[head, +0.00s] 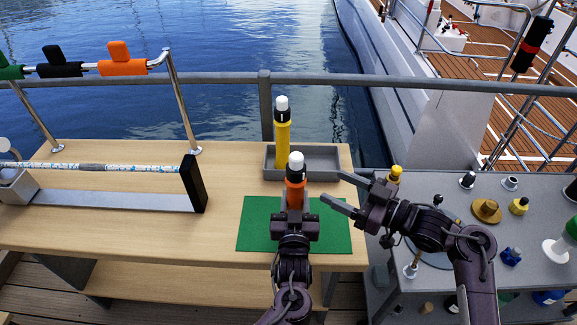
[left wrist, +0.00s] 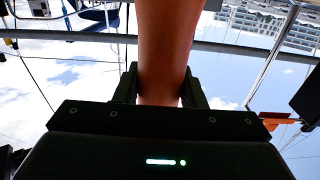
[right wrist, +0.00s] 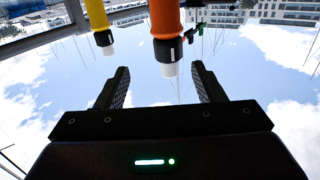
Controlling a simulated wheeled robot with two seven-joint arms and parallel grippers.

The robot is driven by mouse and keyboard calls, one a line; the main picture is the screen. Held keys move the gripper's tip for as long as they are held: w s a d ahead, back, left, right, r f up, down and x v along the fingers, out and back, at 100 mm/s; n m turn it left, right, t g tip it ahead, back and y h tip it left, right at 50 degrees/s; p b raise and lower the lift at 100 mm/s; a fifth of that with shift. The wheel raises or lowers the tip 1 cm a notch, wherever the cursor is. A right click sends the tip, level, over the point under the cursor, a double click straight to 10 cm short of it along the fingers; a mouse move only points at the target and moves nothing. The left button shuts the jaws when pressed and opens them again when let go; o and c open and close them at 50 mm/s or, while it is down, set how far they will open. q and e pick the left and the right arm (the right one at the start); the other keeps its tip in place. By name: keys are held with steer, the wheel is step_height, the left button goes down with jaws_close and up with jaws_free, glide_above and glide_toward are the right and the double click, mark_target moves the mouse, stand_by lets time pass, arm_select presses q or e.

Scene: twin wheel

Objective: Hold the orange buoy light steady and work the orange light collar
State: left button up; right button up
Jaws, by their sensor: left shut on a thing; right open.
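The orange buoy light (head: 295,194) stands upright over the green mat (head: 335,238), with a dark collar (head: 295,177) below its white tip (head: 296,160). My left gripper (head: 294,214) is shut on its lower body. The orange body fills the middle of the left wrist view (left wrist: 167,40), between the fingers. My right gripper (head: 334,187) is open and empty, to the right of the light, its fingers pointing towards it. In the right wrist view the collar (right wrist: 168,49) and white tip lie ahead of the open fingers, apart from them.
A yellow light (head: 283,135) stands in a grey tray (head: 325,161) just behind the orange one. A grey table (head: 460,212) at right holds several small fittings. A rope-wrapped bar (head: 90,167) and black post (head: 193,183) stand at left. A rail runs behind.

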mark_target(289, 167)
steer(key=shift+n+y, duration=0.3)
steer(key=x, duration=0.8)
steer(key=s+x, duration=0.1)
steer(key=x, duration=0.3)
steer(key=shift+w+a+r, duration=0.2)
steer(key=shift+a, duration=0.4)
